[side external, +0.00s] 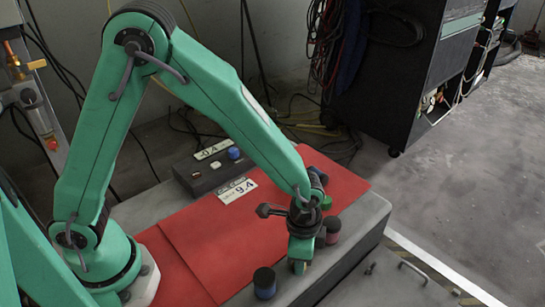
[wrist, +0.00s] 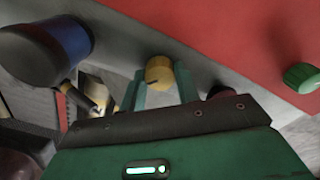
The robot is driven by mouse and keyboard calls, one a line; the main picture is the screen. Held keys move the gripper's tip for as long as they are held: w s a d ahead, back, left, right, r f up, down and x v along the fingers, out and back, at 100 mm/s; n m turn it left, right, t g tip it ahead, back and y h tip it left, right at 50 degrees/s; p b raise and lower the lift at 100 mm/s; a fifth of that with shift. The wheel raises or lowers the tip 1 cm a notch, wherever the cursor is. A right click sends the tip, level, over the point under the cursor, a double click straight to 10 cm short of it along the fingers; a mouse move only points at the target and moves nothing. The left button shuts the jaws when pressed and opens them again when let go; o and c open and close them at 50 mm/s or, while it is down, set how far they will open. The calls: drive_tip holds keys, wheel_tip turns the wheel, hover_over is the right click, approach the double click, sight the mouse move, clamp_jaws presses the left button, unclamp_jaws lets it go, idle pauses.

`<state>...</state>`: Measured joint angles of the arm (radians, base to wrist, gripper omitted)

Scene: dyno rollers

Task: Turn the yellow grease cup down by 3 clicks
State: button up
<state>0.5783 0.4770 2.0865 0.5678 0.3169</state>
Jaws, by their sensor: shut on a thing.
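The yellow grease cup (wrist: 159,72) shows in the wrist view between the two green fingers of my gripper (wrist: 160,88). A dark mark runs across its side. My gripper is shut on it, with one finger on each side. In the side external view my gripper (side external: 300,266) points down at the front edge of the grey bench, and its fingers hide most of the cup.
A blue cup with a black top (side external: 265,283) stands left of my gripper; it also shows in the wrist view (wrist: 70,40). A pinkish-red cup (side external: 333,236) stands to the right. A green knob (wrist: 302,77) lies on the red mat (side external: 215,235). Placards read 0.4 and 9.4.

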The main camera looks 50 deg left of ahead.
drive_tip(key=shift+d, duration=0.2)
drive_tip(key=o, duration=1)
drive_tip(key=shift+a, duration=0.1)
drive_tip(key=shift+r, duration=0.1)
drive_tip(key=shift+r, duration=3.8)
